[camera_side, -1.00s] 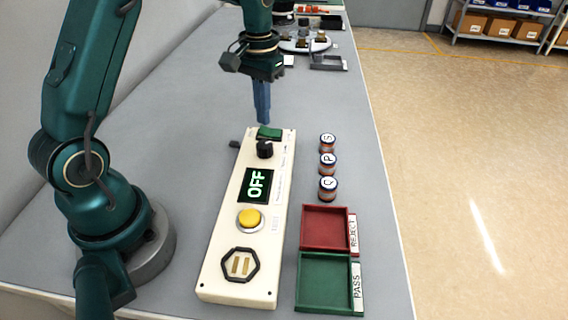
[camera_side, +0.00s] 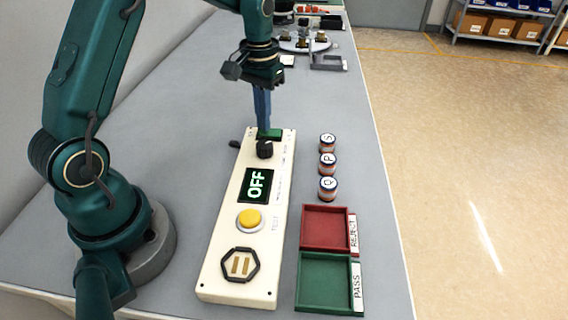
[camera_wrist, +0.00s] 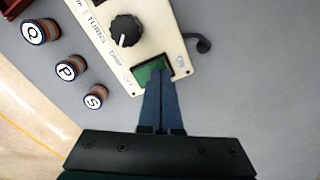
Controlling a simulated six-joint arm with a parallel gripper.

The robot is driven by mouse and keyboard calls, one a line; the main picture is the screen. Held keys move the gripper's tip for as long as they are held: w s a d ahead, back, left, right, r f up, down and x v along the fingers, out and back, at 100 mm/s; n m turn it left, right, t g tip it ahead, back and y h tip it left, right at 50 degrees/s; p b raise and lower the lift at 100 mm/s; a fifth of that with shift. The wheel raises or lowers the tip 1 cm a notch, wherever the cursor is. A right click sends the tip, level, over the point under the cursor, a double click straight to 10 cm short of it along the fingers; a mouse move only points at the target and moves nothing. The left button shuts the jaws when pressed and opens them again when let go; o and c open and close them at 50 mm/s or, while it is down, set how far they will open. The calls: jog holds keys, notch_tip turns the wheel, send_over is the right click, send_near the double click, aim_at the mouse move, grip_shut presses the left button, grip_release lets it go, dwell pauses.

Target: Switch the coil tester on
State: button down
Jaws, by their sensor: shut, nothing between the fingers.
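The coil tester is a long cream panel (camera_side: 232,220) on the bench. Its display (camera_side: 257,185) reads OFF. A green rocker switch (camera_side: 275,134) sits at its far end, beside a black knob (camera_side: 265,149); the wrist view also shows the switch (camera_wrist: 149,72) and the knob (camera_wrist: 125,30). My gripper (camera_side: 264,127) is shut and empty, pointing down with its blue fingertips at the switch. In the wrist view the fingertips (camera_wrist: 160,82) overlap the near part of the switch; whether they touch it I cannot tell.
A yellow button (camera_side: 250,218) and a hexagonal socket (camera_side: 240,265) are on the panel. Coils S (camera_side: 327,142), P (camera_side: 327,163) and Q (camera_side: 327,188) stand to its right, above the red REJECT tray (camera_side: 325,232) and green PASS tray (camera_side: 324,283).

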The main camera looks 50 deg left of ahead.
jog(key=shift+f, duration=0.35)
jog(key=shift+r, duration=3.55)
